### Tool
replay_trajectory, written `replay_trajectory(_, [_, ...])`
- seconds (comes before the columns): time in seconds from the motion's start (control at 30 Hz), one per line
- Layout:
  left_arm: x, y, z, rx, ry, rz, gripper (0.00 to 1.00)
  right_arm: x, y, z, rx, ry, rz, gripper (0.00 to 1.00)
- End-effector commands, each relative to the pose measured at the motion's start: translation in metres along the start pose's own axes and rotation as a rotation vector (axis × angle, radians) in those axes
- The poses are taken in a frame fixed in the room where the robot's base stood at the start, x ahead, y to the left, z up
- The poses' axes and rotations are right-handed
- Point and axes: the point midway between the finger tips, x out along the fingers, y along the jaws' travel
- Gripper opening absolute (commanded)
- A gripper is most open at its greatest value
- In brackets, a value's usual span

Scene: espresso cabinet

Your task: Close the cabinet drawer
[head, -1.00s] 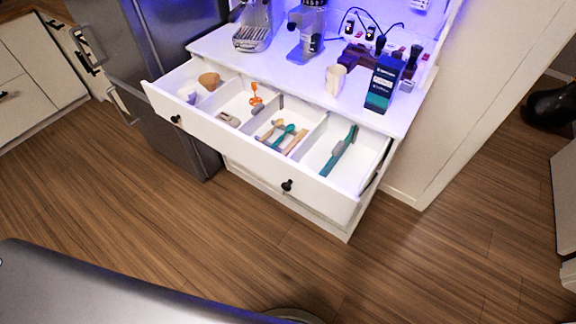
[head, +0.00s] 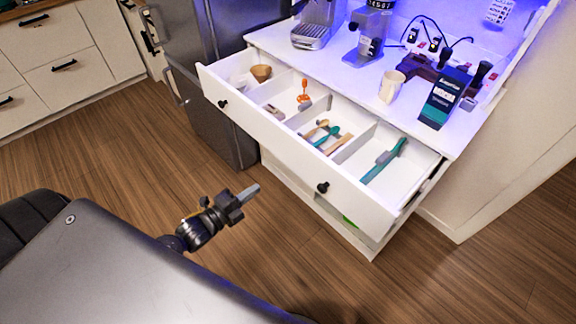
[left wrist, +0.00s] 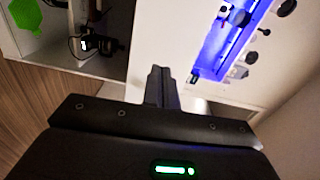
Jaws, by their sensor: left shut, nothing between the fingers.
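The white cabinet drawer (head: 290,152) is pulled out in the head view, its front facing me with two black knobs, one at the left (head: 222,104) and one at the right (head: 322,187). It holds small tools and cups in several compartments. My left gripper (head: 250,192) is shut and empty, in front of the drawer front and apart from it. Its closed fingers also show in the left wrist view (left wrist: 161,88), with parts of the cabinet beyond. My right gripper is not in view.
The white countertop (head: 345,80) above the drawer carries an espresso machine (head: 312,30), a grinder (head: 368,35), a cream cup (head: 391,87) and a dark box (head: 444,98). A grey fridge (head: 205,80) stands to the left. The wooden floor in front is clear.

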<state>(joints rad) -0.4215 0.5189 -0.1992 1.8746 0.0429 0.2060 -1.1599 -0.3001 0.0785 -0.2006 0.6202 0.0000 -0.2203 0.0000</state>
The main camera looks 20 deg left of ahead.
Motion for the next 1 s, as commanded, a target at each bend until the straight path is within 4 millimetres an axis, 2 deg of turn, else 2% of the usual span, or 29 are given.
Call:
replay_trajectory(0.1, [0.001, -0.012, -0.004, 0.031, 0.016, -0.027, 0.00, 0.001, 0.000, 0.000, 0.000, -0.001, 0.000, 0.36])
replay_trajectory(0.27, [0.005, -0.013, -0.004, 0.032, 0.016, -0.029, 0.00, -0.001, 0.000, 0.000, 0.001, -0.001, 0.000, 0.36])
replay_trajectory(0.37, [0.016, -0.015, -0.004, 0.031, 0.015, -0.030, 0.00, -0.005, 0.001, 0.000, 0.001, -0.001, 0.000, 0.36])
replay_trajectory(0.8, [0.103, -0.018, -0.005, 0.030, 0.015, -0.028, 0.00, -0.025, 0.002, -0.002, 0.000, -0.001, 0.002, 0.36])
replay_trajectory(1.0, [0.130, -0.017, -0.005, 0.028, 0.014, -0.026, 0.00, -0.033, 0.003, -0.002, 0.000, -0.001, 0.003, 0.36])
